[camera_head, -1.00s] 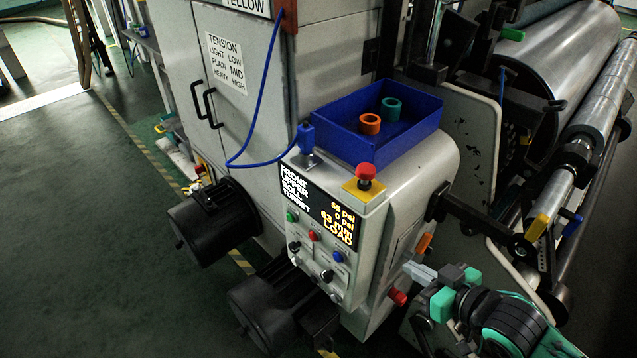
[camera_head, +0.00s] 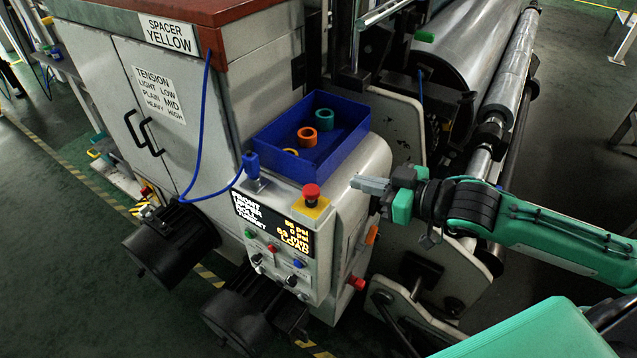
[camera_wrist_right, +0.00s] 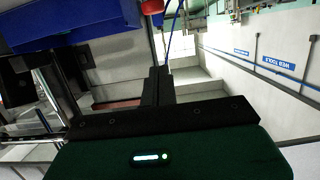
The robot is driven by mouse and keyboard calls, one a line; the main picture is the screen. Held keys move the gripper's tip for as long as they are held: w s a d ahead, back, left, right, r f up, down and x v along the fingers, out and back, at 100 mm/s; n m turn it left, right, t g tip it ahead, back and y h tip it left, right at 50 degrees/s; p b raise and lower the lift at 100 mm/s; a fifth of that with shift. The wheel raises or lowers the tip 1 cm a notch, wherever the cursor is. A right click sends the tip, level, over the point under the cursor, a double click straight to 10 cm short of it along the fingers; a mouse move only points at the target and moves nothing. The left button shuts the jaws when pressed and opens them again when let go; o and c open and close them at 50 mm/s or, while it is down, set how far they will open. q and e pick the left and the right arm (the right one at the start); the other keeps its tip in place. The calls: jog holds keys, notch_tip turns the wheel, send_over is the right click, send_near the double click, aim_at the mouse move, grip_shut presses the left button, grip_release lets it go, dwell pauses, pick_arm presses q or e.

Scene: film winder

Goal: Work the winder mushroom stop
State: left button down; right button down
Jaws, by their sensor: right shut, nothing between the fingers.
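The mushroom stop (camera_head: 311,192) is a red button on a yellow base, on top of the grey winder console (camera_head: 345,185) at its front edge. In the right wrist view its red cap (camera_wrist_right: 152,6) shows at the top edge, just beyond the fingers. My right gripper (camera_head: 358,183) is shut and empty. It is to the right of the stop in the head view, a short gap away, pointing left toward it. In the right wrist view its black fingers (camera_wrist_right: 158,75) are together. My left gripper is not in view.
A blue tray (camera_head: 345,150) with an orange ring (camera_head: 307,137) and a teal ring (camera_head: 324,120) sits behind the stop. A blue cable (camera_head: 203,130) hangs left. A lit display (camera_head: 270,222) and buttons are on the console front. Rollers (camera_head: 512,75) stand at the back right.

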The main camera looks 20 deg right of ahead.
jog(key=shift+w, duration=0.1)
jog(key=p, duration=0.4)
send_over(311, 196)
jog(key=d, duration=0.2)
notch_tip(311, 196, down, 2)
notch_tip(311, 196, down, 3)
jog(key=shift+r+p, duration=0.15)
jog(key=shift+p, duration=0.4)
jog(key=shift+s+d+f, duration=0.1)
jog(key=shift+s+f, duration=0.1)
jog(key=shift+f, duration=0.7)
